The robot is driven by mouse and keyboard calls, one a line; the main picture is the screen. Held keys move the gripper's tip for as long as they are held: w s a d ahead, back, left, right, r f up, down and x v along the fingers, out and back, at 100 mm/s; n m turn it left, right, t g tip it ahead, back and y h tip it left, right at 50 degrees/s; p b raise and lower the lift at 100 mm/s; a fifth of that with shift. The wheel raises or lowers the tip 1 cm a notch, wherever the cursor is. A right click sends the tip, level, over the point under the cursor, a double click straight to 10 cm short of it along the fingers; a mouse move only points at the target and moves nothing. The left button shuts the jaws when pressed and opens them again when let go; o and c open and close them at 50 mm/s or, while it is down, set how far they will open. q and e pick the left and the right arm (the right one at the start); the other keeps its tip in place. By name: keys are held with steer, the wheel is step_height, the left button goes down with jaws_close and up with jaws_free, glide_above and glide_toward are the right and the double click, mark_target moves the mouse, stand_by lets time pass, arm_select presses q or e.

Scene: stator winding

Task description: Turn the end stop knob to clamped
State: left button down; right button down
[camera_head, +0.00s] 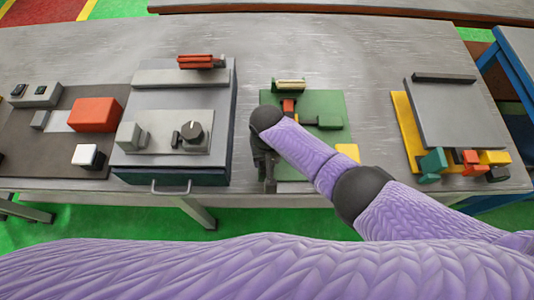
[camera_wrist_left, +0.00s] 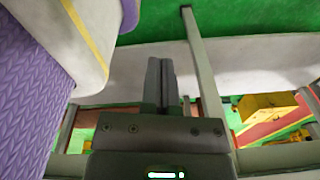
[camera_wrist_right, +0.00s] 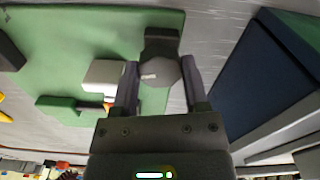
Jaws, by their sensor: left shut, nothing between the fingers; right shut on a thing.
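A round grey knob (camera_wrist_right: 158,75) with a short pale mark sits by a dark block (camera_wrist_right: 161,42) at the edge of the green plate (camera_wrist_right: 90,30) in the right wrist view. My right gripper (camera_wrist_right: 160,68) is shut on this knob, one finger on each side. In the head view my right gripper (camera_head: 264,165) points down at the left edge of the green plate (camera_head: 335,107); my arm hides the knob there. My left gripper (camera_wrist_left: 160,75) is shut and empty in the left wrist view, away from the table top, and is not seen in the head view.
A yellow block (camera_head: 347,152) is on the plate's near right. A grey plate (camera_head: 455,115) with coloured clamps lies further right. Bare table lies between them.

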steer(key=shift+r+m+p, duration=0.1)
steer(key=shift+m+p, duration=0.2)
steer(key=shift+m, duration=0.5)
arm_select(q)
steer(key=shift+d+r, duration=0.5)
steer(key=shift+r, duration=0.05)
arm_select(e)
steer(key=shift+w+m, duration=0.1)
steer(key=shift+m, duration=0.4)
arm_select(q)
steer(key=shift+a, duration=0.25)
arm_select(e)
steer(key=shift+c, duration=1.9)
jaws_free()
arm_select(q)
steer(key=shift+a, duration=0.2)
arm_select(e)
steer(key=shift+o, duration=1.4)
arm_select(q)
steer(key=r+p, duration=0.2)
steer(key=p, duration=0.1)
steer(key=d+r+p, duration=0.1)
steer(key=r+p, duration=0.1)
steer(key=r, duration=0.1)
steer(key=shift+w+d+r+p, duration=0.1)
steer(key=shift+w+r+p, duration=0.1)
steer(key=shift+r+p, duration=0.15)
arm_select(e)
step_height(320, 180, up, 10)
